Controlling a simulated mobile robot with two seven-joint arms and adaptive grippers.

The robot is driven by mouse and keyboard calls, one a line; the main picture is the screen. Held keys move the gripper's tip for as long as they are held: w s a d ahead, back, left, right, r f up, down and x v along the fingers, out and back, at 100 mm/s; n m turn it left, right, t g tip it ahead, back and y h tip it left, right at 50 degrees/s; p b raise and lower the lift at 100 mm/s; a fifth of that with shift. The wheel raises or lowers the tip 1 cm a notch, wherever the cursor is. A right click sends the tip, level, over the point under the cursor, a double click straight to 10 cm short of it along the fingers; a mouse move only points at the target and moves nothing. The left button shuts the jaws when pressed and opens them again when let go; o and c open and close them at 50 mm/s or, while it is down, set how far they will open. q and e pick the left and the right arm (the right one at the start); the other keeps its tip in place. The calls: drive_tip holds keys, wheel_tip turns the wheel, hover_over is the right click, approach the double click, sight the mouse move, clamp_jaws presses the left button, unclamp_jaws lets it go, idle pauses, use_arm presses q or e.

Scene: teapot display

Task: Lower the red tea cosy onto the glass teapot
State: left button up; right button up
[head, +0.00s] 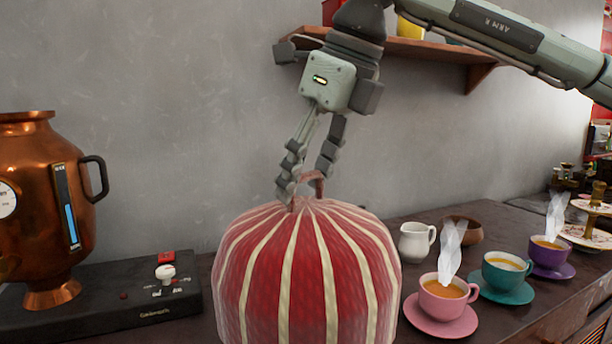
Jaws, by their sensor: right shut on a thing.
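The red tea cosy (308,275), with cream stripes, fills the lower middle of the head view. It looks upright, and its lower edge runs off the bottom of the picture. My right gripper (304,190) comes down from above, shut on the brown loop at the cosy's top. The glass teapot is not visible; whether it is under or behind the cosy cannot be told. My left gripper is not in view.
A copper urn (40,200) stands left on a dark base (140,300). A white jug (416,242), brown bowl (462,231), and pink (444,299), teal (503,275) and purple (550,256) cups stand right on the counter. A wall shelf (440,48) is near my right arm.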

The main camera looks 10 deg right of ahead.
drive_tip(key=shift+f+b, duration=2.7)
drive_tip(key=shift+f, duration=0.6)
drive_tip(key=shift+f+b, duration=0.3)
drive_tip(key=shift+f, duration=0.05)
drive_tip(key=o, duration=2.3)
drive_tip(key=shift+c, duration=0.2)
drive_tip(key=shift+r, duration=0.1)
drive_tip(key=shift+r+p, duration=2.7)
drive_tip(key=shift+r, duration=0.8)
drive_tip(key=shift+f, duration=0.1)
